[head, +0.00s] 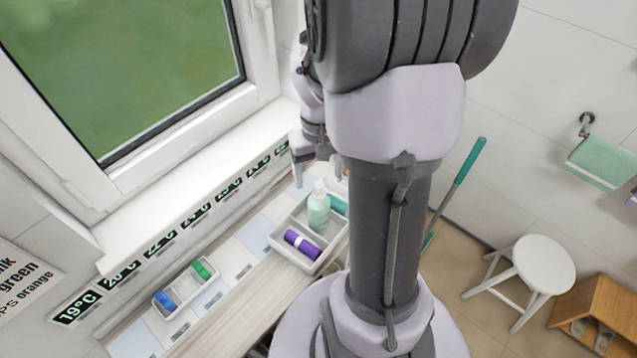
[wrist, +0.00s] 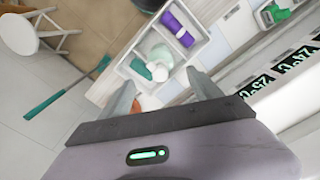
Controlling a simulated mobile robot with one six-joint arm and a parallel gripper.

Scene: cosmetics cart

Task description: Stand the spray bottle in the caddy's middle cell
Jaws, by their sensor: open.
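The pale green spray bottle (head: 319,207) with a white top stands upright in the caddy (head: 283,243), in what looks like its middle cell, between a purple roll (head: 297,241) and a teal item (head: 338,205). The wrist view looks down on the bottle (wrist: 161,53) and its white top, with the caddy (wrist: 205,49) around it. My gripper (wrist: 160,79) is open, its fingers apart and empty. In the head view it is beyond the caddy, partly hidden by my arm. No contact between fingers and bottle shows.
A small tray (head: 172,314) with a blue and a green roll stands on the counter at left. The window and a row of temperature labels (head: 122,274) run alongside. A white stool (head: 543,264) and a teal-handled pole (head: 462,172) stand at right.

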